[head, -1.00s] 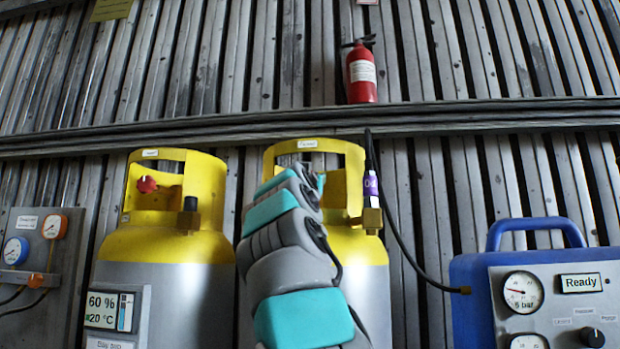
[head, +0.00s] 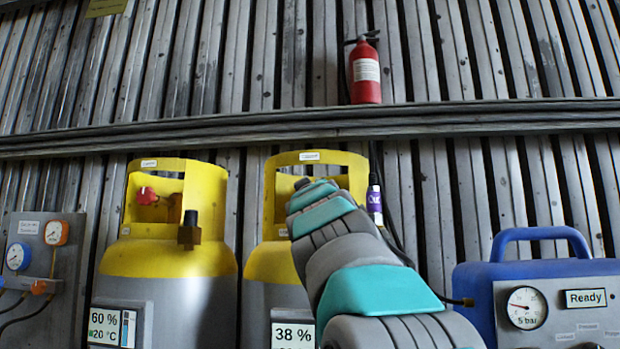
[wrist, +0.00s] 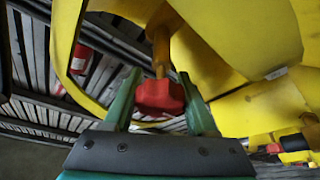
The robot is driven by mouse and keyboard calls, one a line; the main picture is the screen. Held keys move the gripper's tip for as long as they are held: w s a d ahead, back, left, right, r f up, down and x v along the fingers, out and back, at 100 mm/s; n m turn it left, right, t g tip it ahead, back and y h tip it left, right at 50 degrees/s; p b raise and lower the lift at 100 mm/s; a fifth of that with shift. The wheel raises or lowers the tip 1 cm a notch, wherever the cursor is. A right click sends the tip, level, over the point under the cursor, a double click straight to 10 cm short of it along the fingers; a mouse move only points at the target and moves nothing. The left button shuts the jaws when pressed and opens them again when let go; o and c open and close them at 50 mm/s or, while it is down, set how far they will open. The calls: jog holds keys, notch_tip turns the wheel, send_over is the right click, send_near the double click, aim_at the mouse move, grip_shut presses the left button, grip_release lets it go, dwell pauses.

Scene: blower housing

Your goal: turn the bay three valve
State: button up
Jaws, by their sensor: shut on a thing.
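The right-hand yellow-and-grey cylinder (head: 272,262) has a 38 % display (head: 293,336); my arm covers much of its front and its valve in the head view. In the wrist view, a red valve knob (wrist: 160,95) on a brass stem sits inside the yellow collar (wrist: 230,40). My gripper (wrist: 161,98) has one green finger on each side of this knob and is shut on it. In the head view my gripper is hidden at the far end of my arm. I cannot read a bay number on this cylinder.
The left cylinder (head: 170,262) shows 60 % and has its own red knob (head: 147,196). A blue machine (head: 470,290) with a gauge and "Ready" sign stands right. A gauge panel (head: 60,260) is at left. A fire extinguisher (head: 365,72) hangs on the wall above.

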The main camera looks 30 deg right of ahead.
jog(key=shift+w+a+f+n+y+p, duration=0.15)
jog(key=shift+n+y, duration=0.35)
jog(key=shift+n, duration=0.6)
jog(key=shift+s+a+r+n+y+p, duration=0.15)
jog(key=shift+n+y, duration=0.35)
jog(key=shift+n, duration=0.6)
jog(key=shift+w+d+f, duration=0.1)
jog(key=shift+d, duration=0.05)
jog(key=o, duration=1.4)
jog(key=b+v, duration=0.2)
jog(key=v, duration=0.6)
